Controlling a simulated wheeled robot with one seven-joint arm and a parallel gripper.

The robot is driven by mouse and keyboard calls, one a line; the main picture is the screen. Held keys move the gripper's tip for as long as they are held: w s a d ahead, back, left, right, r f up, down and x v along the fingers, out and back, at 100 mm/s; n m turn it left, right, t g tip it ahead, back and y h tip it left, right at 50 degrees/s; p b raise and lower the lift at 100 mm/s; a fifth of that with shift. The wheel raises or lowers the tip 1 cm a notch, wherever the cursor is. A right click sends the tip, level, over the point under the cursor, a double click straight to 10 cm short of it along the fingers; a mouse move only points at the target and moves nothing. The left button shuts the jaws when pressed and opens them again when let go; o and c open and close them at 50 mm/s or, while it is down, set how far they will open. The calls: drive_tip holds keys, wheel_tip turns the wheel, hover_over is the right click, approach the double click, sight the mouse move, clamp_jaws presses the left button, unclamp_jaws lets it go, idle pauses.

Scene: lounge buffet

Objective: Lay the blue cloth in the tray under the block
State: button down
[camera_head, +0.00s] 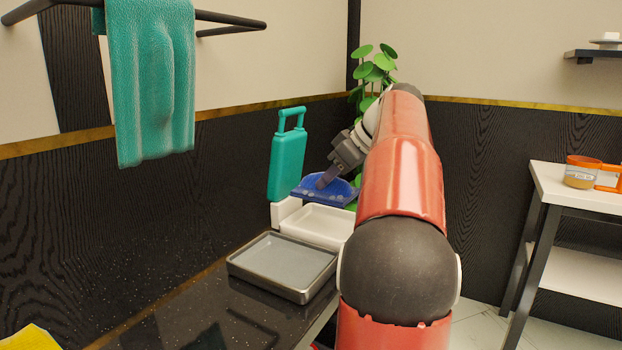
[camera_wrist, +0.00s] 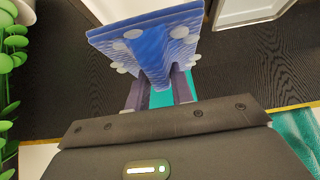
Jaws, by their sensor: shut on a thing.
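The blue cloth (camera_head: 308,194) with pale spots is pinched in my gripper (camera_head: 328,178), which is shut on it. The cloth also fills the top middle of the wrist view (camera_wrist: 150,45), bunched between the fingers (camera_wrist: 160,88). In the head view it appears above a shallow white tray (camera_head: 318,229) and apart from it. A teal block with a loop handle (camera_head: 287,165) stands upright at the tray's back left, beside the cloth. My arm covers the tray's right end.
A metal tray (camera_head: 284,291) with a grey inside sits in front of the white tray on the dark counter (camera_head: 190,300). A teal towel (camera_head: 155,95) hangs from a rail at upper left. A plant (camera_head: 372,70) is behind my arm. A side table (camera_head: 575,190) with a jar stands right.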

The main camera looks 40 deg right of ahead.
drive_tip(key=shift+s+d+f, duration=0.1)
idle(0.3)
wheel_tip(320, 180, down, 7)
drive_tip(key=b, duration=0.5)
drive_tip(key=shift+b, duration=0.35)
drive_tip(key=shift+f+b, duration=0.5)
drive_tip(key=shift+f, duration=0.05)
drive_tip(key=c, duration=0.6)
unclamp_jaws()
